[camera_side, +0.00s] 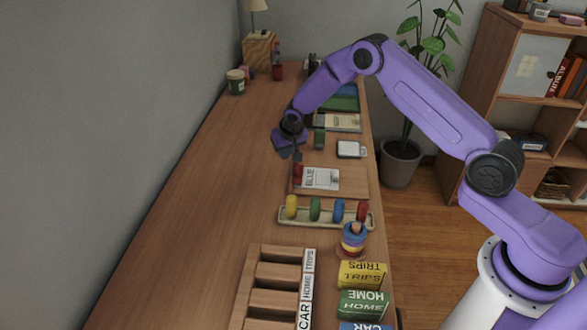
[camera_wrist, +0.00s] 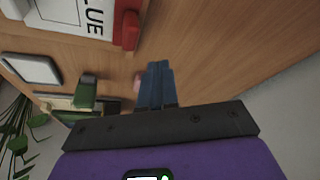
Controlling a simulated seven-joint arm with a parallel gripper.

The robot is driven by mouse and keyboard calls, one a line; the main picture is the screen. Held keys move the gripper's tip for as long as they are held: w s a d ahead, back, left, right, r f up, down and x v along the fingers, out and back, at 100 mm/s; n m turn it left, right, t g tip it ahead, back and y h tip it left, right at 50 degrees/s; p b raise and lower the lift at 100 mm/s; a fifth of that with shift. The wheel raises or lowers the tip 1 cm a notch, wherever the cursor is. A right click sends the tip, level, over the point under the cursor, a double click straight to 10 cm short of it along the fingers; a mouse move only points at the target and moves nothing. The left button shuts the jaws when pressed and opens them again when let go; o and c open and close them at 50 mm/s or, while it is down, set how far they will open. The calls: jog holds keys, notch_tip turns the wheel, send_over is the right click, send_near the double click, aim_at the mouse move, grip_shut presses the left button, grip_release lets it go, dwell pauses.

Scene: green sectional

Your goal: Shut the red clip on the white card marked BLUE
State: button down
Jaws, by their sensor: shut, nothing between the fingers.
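The white card marked BLUE (camera_side: 322,179) lies on a wooden board on the desk; part of it shows at the top left of the wrist view (camera_wrist: 75,14). The red clip (camera_side: 298,172) is at the card's lettered end; it also shows in the wrist view (camera_wrist: 129,30). I cannot tell whether its jaws are open or shut. My gripper (camera_side: 291,153) is above the desk, just beyond the clip in the side view. Its fingers (camera_wrist: 160,66) are together with nothing between them, apart from the clip.
A white square item (camera_side: 350,149) and a green block (camera_side: 319,138) lie behind the card. A rack of coloured pegs (camera_side: 325,215), a ring stack (camera_side: 353,240) and a slotted wooden tray (camera_side: 255,280) stand nearer. The desk's left side is clear.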

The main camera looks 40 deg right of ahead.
jog(key=shift+r, duration=1.55)
jog(key=shift+a, duration=0.1)
jog(key=s+a+r+n+g, duration=0.1)
jog(key=s+a+r+n, duration=0.2)
jog(key=s+r, duration=0.35)
jog(key=s+a+r+n+y, duration=0.1)
jog(key=s+a+r+n, duration=0.2)
jog(key=s, duration=0.6)
jog(key=s+a+r+n+g, duration=0.1)
jog(key=s+a+r+n, duration=0.1)
jog(key=s+a+r, duration=0.4)
jog(key=s+d+r+n+g, duration=0.1)
jog(key=s+d+n, duration=0.2)
jog(key=s, duration=1.1)
jog(key=s+d+r+n+g, duration=0.1)
jog(key=s+d+n, duration=0.3)
jog(key=s, duration=1)
jog(key=d, duration=0.2)
jog(key=shift+d+n+y, duration=0.3)
jog(key=shift+d, duration=0.05)
